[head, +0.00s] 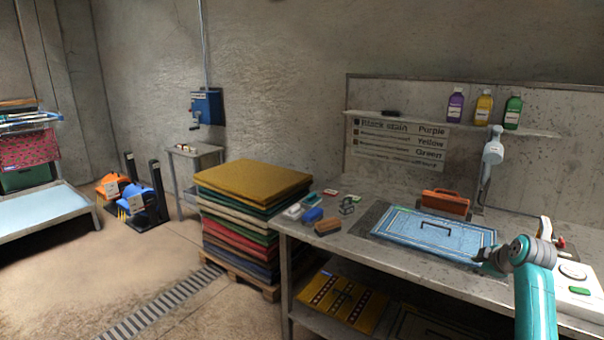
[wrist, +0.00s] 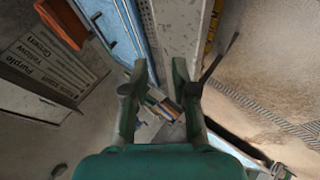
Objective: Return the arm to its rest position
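My teal arm (head: 537,290) rises at the right front of the workbench in the head view. My gripper (head: 484,262) is at the right end of the blue rug (head: 400,223), close to the bench's front side; whether it touches anything there I cannot tell. In the wrist view my gripper (wrist: 158,76) has its two fingers apart, with nothing held between them. The rug (wrist: 112,22) and the orange-brown box (wrist: 62,22) show at the upper left of that view.
The workbench (head: 345,245) carries brushes (head: 327,227) at its left and a white device (head: 575,275) at its right. A shelf (head: 455,122) holds purple, yellow and green bottles. A rug stack (head: 250,180) stands left of the bench. Open floor (head: 90,280) lies beyond, with a drain grate (head: 160,305).

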